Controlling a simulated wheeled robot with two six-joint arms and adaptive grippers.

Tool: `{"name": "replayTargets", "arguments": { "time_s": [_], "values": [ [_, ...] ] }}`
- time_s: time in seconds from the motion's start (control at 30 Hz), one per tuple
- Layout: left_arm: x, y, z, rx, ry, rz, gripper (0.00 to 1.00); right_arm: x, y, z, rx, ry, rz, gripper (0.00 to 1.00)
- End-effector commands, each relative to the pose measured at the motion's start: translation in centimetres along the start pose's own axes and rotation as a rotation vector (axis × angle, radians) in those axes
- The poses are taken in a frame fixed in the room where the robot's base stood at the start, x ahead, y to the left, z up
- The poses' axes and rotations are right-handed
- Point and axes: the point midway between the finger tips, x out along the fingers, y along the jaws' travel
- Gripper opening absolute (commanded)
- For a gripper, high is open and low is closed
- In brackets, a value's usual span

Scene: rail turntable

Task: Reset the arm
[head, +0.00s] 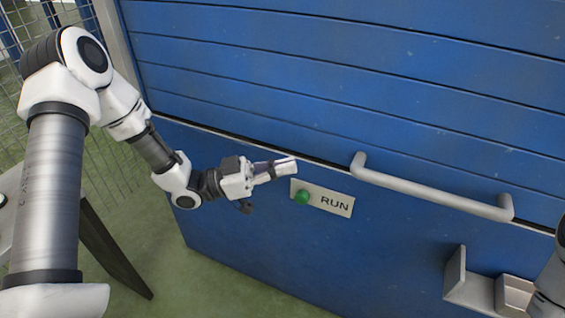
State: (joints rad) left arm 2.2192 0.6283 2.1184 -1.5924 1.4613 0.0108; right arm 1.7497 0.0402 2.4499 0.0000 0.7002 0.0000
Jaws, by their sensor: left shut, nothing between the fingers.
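My left arm comes in from the left, and its gripper (284,168) is shut and empty. Its fingertips are just above and left of a green button (302,197) on a pale plate marked RUN (335,205). I cannot tell from this view whether the fingers touch the plate. The plate is fixed to a blue panel. Of my right arm only a small part shows at the lower right edge, and its gripper is out of the picture.
A large blue slatted shutter (330,70) fills the background, with a grey bar handle (430,192) at its lower edge. A grey bracket with a small box (468,290) juts out at lower right. Wire mesh fencing (105,175) stands at left. Green floor (215,285) is clear below.

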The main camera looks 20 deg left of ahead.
Motion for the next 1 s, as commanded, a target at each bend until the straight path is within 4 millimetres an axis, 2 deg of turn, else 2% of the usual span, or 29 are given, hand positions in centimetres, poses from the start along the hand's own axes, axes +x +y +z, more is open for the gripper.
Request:
{"name": "replayTargets", "arguments": {
  "time_s": [0.17,0.27,0.37,0.4,0.47,0.5,0.57,0.6,0.67,0.7,0.8,0.9,1.0],
  "values": [
    [-0.4,0.0,0.0,0.0,-0.001,0.001,0.0,-0.1,0.0,0.0,0.0,0.0,0.0,0.52],
    [-0.6,0.3,1.0,-0.018,-0.015,0.002,0.0,0.0,0.0,0.0,0.0,0.0,0.0,0.52],
    [-0.1,2.3,4.5,-0.08,-0.082,0.044,0.0,0.0,0.0,0.0,0.0,0.0,0.0,0.52],
    [0.2,3.8,6.5,-0.128,-0.125,0.059,0.0,0.0,0.0,0.0,0.0,0.0,0.0,0.52],
    [0.5,5.5,10.7,-0.22,-0.227,0.017,0.0,0.0,0.0,0.0,0.0,0.0,0.0,0.52],
    [0.4,6.5,13.8,-0.28,-0.32,-0.034,0.0,0.0,0.0,0.0,0.0,0.0,0.0,0.52],
    [-0.6,8.1,18.5,-0.363,-0.481,-0.128,0.0,0.0,0.0,0.0,0.0,0.0,0.0,0.52],
    [-1.8,9.2,21.4,-0.412,-0.595,-0.195,0.0,-0.1,0.0,0.0,0.0,0.0,0.0,0.52],
    [-4.2,10.9,25.2,-0.476,-0.769,-0.296,0.0,-0.1,0.0,0.0,0.0,0.0,0.0,0.52],
    [-6.1,12.1,27.1,-0.512,-0.88,-0.363,0.0,-0.1,0.0,0.0,0.0,0.0,0.0,0.52],
    [-11.2,14.7,30.2,-0.585,-1.132,-0.527,0.0,-0.1,0.0,0.0,0.0,0.0,0.0,0.52],
    [-16.1,16.7,31.2,-0.642,-1.337,-0.687,0.0,-0.1,0.0,0.0,0.0,0.0,0.0,0.52],
    [-20.3,18.0,30.6,-0.703,-1.494,-0.865,0.0,-0.1,0.0,0.0,0.0,0.0,0.0,0.52]
  ]
}}
